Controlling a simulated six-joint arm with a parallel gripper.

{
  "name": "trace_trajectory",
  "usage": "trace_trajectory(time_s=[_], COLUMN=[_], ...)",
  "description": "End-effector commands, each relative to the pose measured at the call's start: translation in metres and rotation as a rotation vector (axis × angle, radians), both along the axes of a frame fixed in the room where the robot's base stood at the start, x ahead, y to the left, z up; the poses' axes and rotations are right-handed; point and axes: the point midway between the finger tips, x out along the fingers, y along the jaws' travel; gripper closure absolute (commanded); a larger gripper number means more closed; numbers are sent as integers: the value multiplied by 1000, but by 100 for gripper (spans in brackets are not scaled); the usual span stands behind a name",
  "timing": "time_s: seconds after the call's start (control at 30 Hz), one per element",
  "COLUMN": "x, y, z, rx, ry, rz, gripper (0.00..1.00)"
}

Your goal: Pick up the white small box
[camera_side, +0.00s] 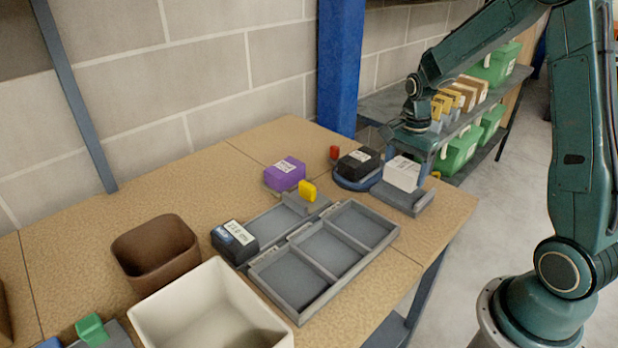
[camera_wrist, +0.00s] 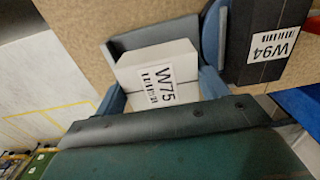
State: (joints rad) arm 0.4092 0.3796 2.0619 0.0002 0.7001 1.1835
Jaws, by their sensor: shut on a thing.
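The white small box (camera_side: 402,174) with a printed label sits at the grey holder (camera_side: 408,202) near the table's right end. In the wrist view the box (camera_wrist: 150,62) shows a label reading W75. My gripper (camera_wrist: 161,88) has one blue-grey finger on each side of the box and is shut on it. In the side view my gripper (camera_side: 408,150) comes down over the box from above. The fingertips are partly hidden, and I cannot tell whether the box is clear of the holder.
A black box (camera_side: 358,162), labelled W94 in the wrist view (camera_wrist: 268,38), stands close beside on a blue base. A purple box (camera_side: 285,174), a yellow piece (camera_side: 308,190) and a red piece (camera_side: 334,152) are left. A grey compartment tray (camera_side: 322,262) lies in front.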

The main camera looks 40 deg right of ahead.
Motion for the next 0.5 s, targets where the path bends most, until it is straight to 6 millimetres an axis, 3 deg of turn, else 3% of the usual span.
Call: trace_trajectory(time_s=[0.5], x=[1], y=[0], z=[109], rx=[-2], ry=[-6], rz=[0], gripper=[52])
